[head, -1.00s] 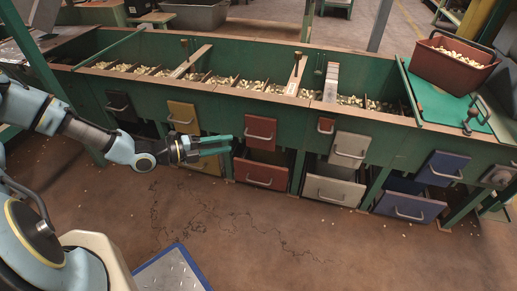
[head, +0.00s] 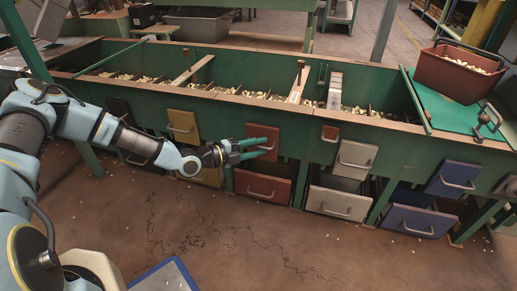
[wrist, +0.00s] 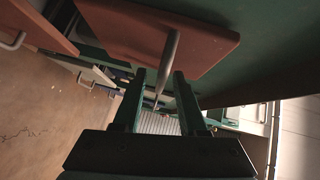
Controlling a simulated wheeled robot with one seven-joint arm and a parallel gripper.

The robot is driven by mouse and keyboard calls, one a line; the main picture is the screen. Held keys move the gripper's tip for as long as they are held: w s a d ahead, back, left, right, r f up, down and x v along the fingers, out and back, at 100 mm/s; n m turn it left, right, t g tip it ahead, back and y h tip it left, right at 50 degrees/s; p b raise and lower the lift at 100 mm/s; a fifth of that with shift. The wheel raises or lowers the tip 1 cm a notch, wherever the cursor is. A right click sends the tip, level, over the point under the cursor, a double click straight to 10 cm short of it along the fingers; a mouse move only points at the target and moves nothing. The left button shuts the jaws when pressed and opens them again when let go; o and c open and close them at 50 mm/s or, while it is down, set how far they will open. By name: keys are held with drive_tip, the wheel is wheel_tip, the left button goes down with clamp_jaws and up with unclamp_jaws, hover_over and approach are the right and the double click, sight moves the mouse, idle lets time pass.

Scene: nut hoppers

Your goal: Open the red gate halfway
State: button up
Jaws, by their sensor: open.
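The red gate (head: 262,133) is a flat red panel on the front of the green hopper bench, mid-picture in the head view. In the wrist view the gate (wrist: 125,25) fills the top, with its grey bar handle (wrist: 171,52) standing out from it. My gripper (head: 268,147) is at the front of this gate, with its green fingers pointing at the handle. In the wrist view my gripper (wrist: 158,74) is open, and the handle shows in the gap between the fingertips. I cannot tell whether the fingers touch it.
A red drawer (head: 262,187) sits below the gate.

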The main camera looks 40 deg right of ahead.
clamp_jaws()
idle(0.4)
idle(1.1)
